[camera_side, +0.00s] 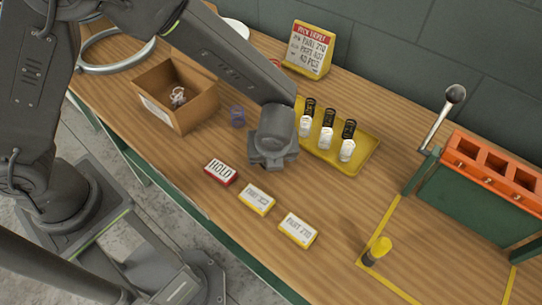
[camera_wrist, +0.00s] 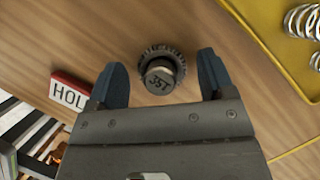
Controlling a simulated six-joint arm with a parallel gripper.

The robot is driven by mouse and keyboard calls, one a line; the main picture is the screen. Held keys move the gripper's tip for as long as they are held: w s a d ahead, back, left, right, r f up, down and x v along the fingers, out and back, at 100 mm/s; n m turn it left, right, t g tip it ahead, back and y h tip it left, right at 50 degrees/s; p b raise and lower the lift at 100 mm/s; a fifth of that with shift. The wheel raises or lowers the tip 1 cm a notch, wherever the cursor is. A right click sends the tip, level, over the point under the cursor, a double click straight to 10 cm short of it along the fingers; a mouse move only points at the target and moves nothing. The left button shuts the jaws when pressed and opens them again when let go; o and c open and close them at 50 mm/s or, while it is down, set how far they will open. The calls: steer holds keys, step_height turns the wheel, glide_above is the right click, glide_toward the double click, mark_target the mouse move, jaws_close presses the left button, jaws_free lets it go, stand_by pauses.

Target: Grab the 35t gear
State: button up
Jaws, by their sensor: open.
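The 35T gear (camera_wrist: 162,68) is a dark toothed wheel with a grey hub marked "35T". In the wrist view it lies on the wooden table between the two blue-grey fingers of my gripper (camera_wrist: 161,60). The fingers are spread, with a gap to the gear on each side, and hold nothing. I cannot tell the exact height of the fingers above the gear.
A red HOLD sign (camera_side: 220,173) and two yellow signs (camera_side: 257,199) (camera_side: 298,230) stand in front. A yellow tray (camera_side: 368,139) with labelled items is behind right. An orange-topped green fixture (camera_side: 465,205) is right.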

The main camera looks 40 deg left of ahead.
steer(key=c, duration=1)
steer(key=shift+c, duration=0.5)
steer(key=shift+r, duration=0.15)
